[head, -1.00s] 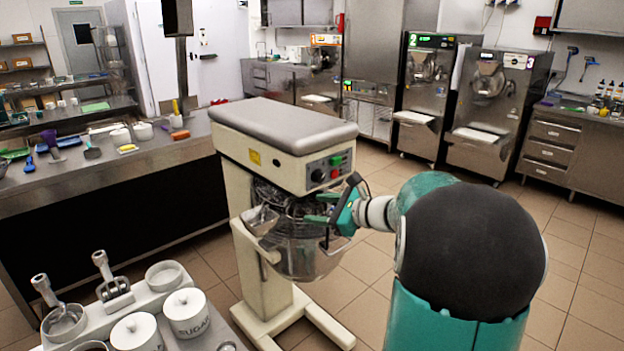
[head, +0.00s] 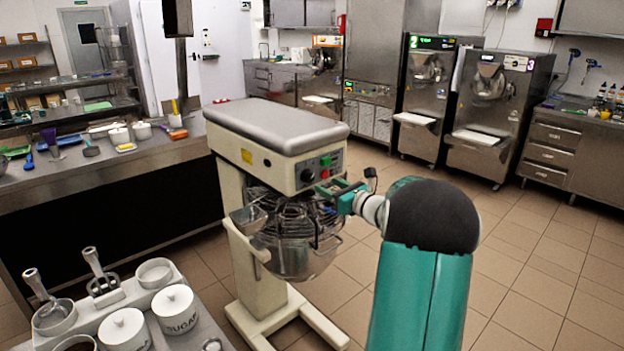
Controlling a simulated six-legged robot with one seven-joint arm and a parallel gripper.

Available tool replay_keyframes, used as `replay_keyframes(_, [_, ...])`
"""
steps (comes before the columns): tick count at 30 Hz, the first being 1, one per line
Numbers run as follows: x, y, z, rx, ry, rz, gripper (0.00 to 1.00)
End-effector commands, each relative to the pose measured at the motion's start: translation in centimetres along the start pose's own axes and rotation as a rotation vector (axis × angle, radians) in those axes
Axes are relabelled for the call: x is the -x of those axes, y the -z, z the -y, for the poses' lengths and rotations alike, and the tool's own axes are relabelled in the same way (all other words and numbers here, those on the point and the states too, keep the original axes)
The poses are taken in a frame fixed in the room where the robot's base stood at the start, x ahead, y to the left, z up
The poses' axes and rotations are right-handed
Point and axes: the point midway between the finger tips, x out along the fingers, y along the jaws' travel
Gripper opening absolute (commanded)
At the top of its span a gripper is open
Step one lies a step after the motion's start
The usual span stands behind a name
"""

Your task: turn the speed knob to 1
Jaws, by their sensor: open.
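The planetary mixer (head: 255,140) stands in the middle of the head view, with a cream body and a grey top. Its control panel (head: 335,157) on the right end carries a round black knob (head: 307,175), a green button (head: 326,160) and a red button (head: 325,173). I cannot read the knob's marks or setting. My gripper (head: 324,189) is open and empty, just below and right of the knob, beside the panel's lower edge. Whether a finger touches the panel is too small to tell.
The mixer's wire-guarded bowl (head: 290,240) hangs below the panel, close under my gripper. A counter with a sugar jar (head: 174,310) is at the lower left. A long steel counter (head: 100,172) stands behind it. Open tiled floor (head: 520,250) lies to the right.

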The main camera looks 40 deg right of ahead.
Motion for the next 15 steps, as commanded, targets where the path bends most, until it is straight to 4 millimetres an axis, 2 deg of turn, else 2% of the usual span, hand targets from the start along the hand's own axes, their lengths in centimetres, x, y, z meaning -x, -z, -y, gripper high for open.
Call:
replay_keyframes(3, [-2.6,0.1,-0.1,-0.001,-0.004,-0.001,0.53])
replay_keyframes(9, [-6.1,0.2,-0.1,0.0,-0.005,-0.002,0.53])
replay_keyframes(15, [-7.9,0.1,0.0,0.0,-0.005,-0.002,0.53])
